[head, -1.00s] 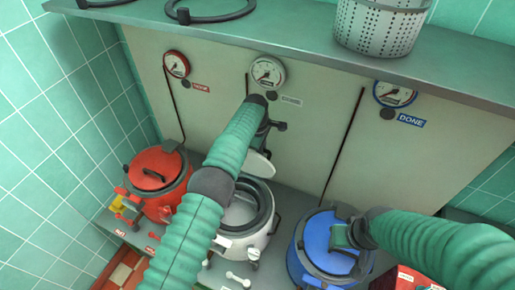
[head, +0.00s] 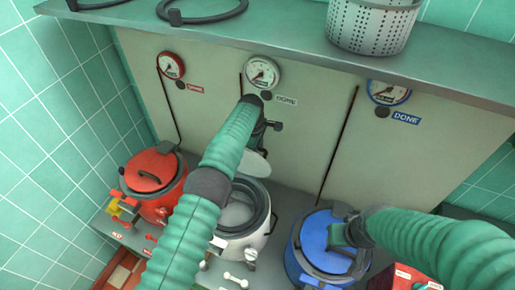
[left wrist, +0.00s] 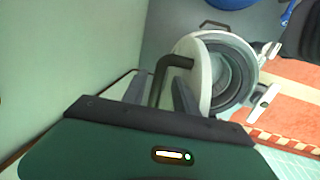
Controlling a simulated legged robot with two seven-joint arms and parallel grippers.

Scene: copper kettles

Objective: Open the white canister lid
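The white canister (head: 248,236) stands in the middle of the row in the head view, its dark-rimmed mouth uncovered. Its white lid (head: 257,163) is tilted up on edge at the back; it also shows in the left wrist view (left wrist: 205,66) with its black bent handle (left wrist: 161,78). My left gripper (head: 268,130) is just behind the raised lid. In the wrist view its fingers (left wrist: 160,95) are apart, with the handle between them and no clear grip on it. My right gripper (head: 345,234) is over the blue canister (head: 312,250); its fingers cannot be made out.
A red canister (head: 150,190) with its lid down stands at the left. Gauges (head: 262,72) are on the panel behind. A shelf (head: 285,35) above carries a perforated pot (head: 370,27) and black rings (head: 205,8). A red box (head: 400,278) is at the lower right.

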